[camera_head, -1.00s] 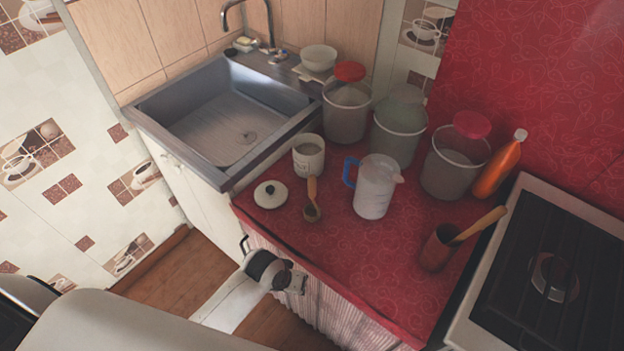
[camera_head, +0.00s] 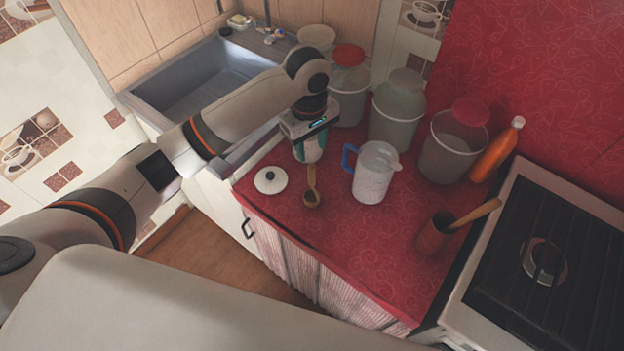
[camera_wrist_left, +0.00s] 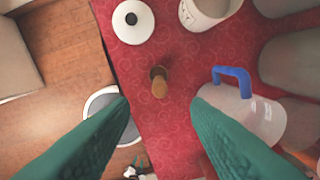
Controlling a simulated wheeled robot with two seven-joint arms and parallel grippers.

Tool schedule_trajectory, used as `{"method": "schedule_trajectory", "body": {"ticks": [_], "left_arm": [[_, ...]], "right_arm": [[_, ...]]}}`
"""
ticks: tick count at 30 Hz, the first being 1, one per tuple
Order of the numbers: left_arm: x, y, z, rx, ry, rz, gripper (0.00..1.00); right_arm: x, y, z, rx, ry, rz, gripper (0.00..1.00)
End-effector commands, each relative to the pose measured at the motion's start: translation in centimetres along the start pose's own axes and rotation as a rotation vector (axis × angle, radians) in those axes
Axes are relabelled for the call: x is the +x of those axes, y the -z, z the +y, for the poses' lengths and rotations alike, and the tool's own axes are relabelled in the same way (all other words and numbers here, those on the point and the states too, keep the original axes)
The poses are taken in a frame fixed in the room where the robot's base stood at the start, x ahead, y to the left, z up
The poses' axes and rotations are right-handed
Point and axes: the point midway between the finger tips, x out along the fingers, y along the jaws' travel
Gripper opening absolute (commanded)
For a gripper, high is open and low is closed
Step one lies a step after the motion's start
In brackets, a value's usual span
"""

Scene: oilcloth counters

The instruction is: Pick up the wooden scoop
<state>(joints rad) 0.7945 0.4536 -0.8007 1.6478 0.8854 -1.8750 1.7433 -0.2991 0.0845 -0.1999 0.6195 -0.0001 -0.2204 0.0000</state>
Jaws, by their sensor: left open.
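In the left wrist view the scoop (camera_wrist_left: 159,82) shows foreshortened, beyond and between the two green fingertips (camera_wrist_left: 160,102). The fingers are wide apart with nothing between them. I see no contact with the scoop. My right gripper is not in view.
A white lid (camera_head: 270,180) lies left of the scoop; a blue-handled jug (camera_head: 374,175) stands close on its right. A white mug (camera_wrist_left: 203,10) shows in the wrist view. Lidded buckets (camera_head: 398,108) stand behind.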

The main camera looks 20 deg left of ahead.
Motion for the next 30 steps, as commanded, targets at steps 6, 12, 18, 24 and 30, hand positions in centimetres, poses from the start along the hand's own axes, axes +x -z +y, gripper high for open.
{"method": "schedule_trajectory", "body": {"ticks": [6,12,18,24,30], "left_arm": [[-0.4,-0.8,0.1,-0.071,-0.03,-0.015,0.43],[3.1,-0.8,0.2,-0.07,-0.029,-0.015,0.43],[5.2,-0.8,0.1,-0.068,-0.025,-0.015,0.43],[7.2,-0.5,0.1,-0.067,-0.027,-0.015,0.43],[10.0,-0.4,0.1,-0.068,-0.024,-0.016,0.43]], "right_arm": [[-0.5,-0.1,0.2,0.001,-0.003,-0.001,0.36],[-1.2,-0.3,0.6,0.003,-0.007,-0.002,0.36],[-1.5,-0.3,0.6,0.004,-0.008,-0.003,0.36],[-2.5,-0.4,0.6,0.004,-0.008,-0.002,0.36],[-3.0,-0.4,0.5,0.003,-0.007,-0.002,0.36]]}}
